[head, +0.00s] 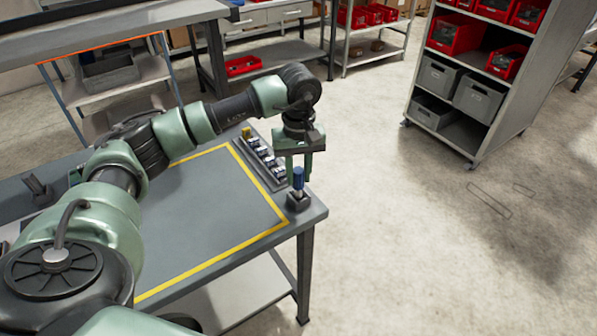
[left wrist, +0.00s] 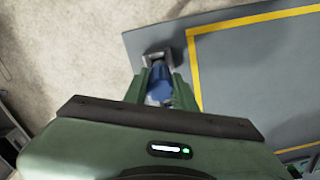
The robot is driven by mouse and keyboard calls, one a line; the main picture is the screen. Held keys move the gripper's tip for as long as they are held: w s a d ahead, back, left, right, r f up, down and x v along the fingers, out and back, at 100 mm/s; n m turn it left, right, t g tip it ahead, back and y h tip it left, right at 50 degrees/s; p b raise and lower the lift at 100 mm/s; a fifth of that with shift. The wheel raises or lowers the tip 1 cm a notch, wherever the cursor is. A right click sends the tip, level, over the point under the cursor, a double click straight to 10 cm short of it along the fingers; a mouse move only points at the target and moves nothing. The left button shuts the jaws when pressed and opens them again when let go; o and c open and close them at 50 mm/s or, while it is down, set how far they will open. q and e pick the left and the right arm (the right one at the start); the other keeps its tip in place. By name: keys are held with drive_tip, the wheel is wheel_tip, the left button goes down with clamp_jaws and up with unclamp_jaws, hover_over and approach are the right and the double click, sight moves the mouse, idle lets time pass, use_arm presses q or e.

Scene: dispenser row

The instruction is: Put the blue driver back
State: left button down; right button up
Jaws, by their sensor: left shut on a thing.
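The blue driver (head: 298,178) is upright at the right corner of the table, directly over a small dark holder block (head: 298,201). Its lower end meets the block's top; I cannot tell how deep it sits. My left gripper (head: 299,172) points down and is shut on the driver. In the left wrist view the driver (left wrist: 160,80) shows between the two green fingers (left wrist: 159,92), with the holder (left wrist: 157,57) just beyond it. My right gripper is not in view.
A row of small dispensers (head: 262,160) stands along the table's far right edge, close to the holder. The grey table top (head: 205,212) inside the yellow outline is clear. A shelf rack (head: 480,85) with red and grey bins stands apart across the floor.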

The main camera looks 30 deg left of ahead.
use_arm(q)
drive_tip(key=shift+f+b, duration=0.3)
drive_tip(key=shift+f, duration=0.05)
drive_tip(key=c, duration=1.1)
unclamp_jaws()
drive_tip(key=shift+r, duration=0.1)
drive_tip(key=shift+c, duration=0.2)
drive_tip(key=shift+r+p, duration=0.25)
drive_tip(key=shift+p, duration=0.05)
wheel_tip(320, 180, up, 11)
drive_tip(key=b, duration=0.2)
drive_tip(key=shift+f+b, duration=0.2)
drive_tip(key=shift+b, duration=0.1)
drive_tip(key=shift+r, duration=0.75)
